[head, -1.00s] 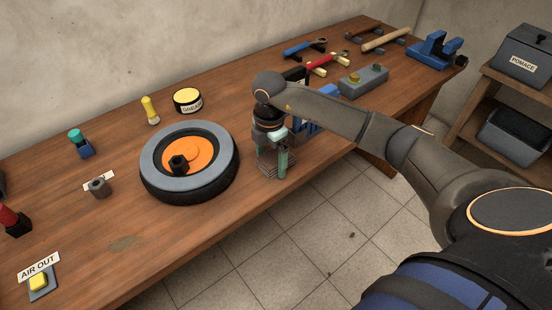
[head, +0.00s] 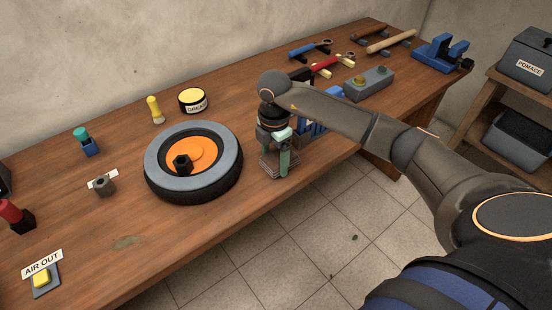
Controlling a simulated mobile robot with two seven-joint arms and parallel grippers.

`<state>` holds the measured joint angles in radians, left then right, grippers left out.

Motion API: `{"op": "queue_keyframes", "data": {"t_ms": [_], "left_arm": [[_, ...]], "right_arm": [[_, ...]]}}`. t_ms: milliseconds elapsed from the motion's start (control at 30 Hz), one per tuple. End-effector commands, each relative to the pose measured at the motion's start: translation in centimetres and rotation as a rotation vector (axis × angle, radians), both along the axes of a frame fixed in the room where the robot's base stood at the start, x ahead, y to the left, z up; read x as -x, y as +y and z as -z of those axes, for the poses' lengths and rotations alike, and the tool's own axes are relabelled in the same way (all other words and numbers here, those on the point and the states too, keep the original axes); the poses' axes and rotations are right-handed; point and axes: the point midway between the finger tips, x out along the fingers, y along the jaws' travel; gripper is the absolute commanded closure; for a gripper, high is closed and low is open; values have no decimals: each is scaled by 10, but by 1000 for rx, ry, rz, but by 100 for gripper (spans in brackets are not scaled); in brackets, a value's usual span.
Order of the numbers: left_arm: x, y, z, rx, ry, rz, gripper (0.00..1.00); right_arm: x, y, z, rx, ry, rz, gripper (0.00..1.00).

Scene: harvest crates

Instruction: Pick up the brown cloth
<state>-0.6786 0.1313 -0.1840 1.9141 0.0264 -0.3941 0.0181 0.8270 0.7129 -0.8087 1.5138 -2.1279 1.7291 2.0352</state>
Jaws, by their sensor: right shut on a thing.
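The brown cloth (head: 268,168) shows as a small grey-brown folded stack at the front edge of the workbench, right of the wheel. My right gripper (head: 280,161) points down over it and is shut on it. I cannot tell whether the cloth is clear of the bench top. My left gripper is not in view.
The wheel (head: 163,185) with an orange hub lies close on the left. A blue holder (head: 312,127) stands close behind the gripper on the right. A grease tin (head: 192,100) and a yellow-handled tool (head: 155,110) are farther back.

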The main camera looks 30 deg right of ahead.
Motion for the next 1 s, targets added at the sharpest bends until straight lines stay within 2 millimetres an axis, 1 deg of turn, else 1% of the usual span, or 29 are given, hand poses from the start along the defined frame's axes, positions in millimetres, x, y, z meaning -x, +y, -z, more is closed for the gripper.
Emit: {"op": "queue_keyframes", "data": {"t_ms": [133,233,367,500,700,800,900,1000], "left_arm": [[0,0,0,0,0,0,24],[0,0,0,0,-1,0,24],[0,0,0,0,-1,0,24],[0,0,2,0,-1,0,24],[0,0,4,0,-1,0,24],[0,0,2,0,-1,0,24],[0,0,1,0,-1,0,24],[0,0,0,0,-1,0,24]], "right_arm": [[-1,0,-15,0,-4,0,74],[1,0,-32,0,-4,-1,74],[20,6,-53,2,-5,-5,74],[47,14,-88,2,-7,-7,74],[89,25,-105,2,-3,-5,74],[105,30,-115,4,-3,-4,74],[118,34,-120,3,-2,-3,74],[127,37,-124,2,-2,-2,74]]}}
